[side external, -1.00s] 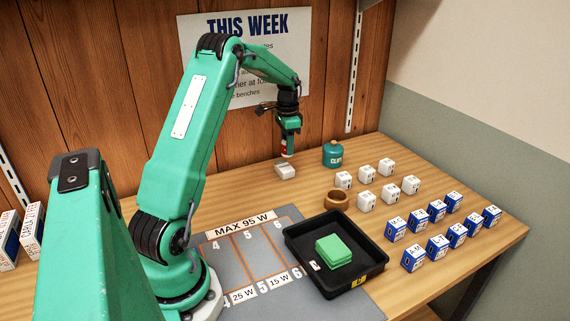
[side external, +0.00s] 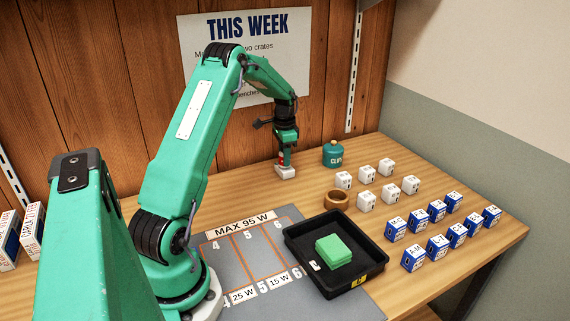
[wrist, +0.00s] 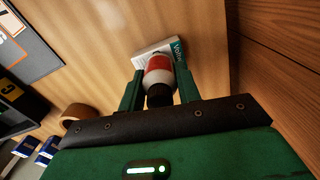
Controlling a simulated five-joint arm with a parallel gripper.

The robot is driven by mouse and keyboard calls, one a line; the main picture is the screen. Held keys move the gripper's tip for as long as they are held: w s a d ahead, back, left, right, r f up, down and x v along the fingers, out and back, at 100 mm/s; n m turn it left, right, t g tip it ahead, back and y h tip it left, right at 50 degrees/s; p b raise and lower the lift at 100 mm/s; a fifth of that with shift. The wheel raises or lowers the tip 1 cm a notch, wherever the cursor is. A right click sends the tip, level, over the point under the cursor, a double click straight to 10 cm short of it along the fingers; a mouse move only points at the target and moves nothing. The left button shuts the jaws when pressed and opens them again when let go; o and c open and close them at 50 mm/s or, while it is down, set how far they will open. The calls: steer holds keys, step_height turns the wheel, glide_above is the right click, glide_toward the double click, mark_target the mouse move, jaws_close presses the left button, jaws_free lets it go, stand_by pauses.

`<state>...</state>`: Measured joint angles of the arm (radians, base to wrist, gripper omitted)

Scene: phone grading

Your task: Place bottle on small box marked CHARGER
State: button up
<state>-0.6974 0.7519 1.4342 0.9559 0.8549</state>
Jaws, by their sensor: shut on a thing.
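My gripper (side external: 284,157) is shut on a small bottle (wrist: 159,75) with a white and red body and a dark cap. A small white box (side external: 285,174) lies on the table right below the bottle. In the wrist view the box (wrist: 143,50) shows behind the bottle, with a teal panel on one side; the word CHARGER cannot be read. The bottle is upright and its base is at or just above the box top; I cannot tell whether they touch. My fingers hide most of the bottle in the side view.
A teal jar (side external: 333,154) stands right of the box. A brown ring (side external: 337,200), several white cubes (side external: 366,202) and several blue-and-white boxes (side external: 437,248) stand farther right. A black tray (side external: 300,240) with green pads (side external: 333,249) sits in front. The table left of the box is clear.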

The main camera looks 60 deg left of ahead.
steer(key=shift+f, duration=0.1)
steer(key=o, duration=1)
steer(key=shift+c, duration=0.2)
step_height(320, 180, up, 12)
steer(key=shift+r, duration=0.1)
stand_by(0.6)
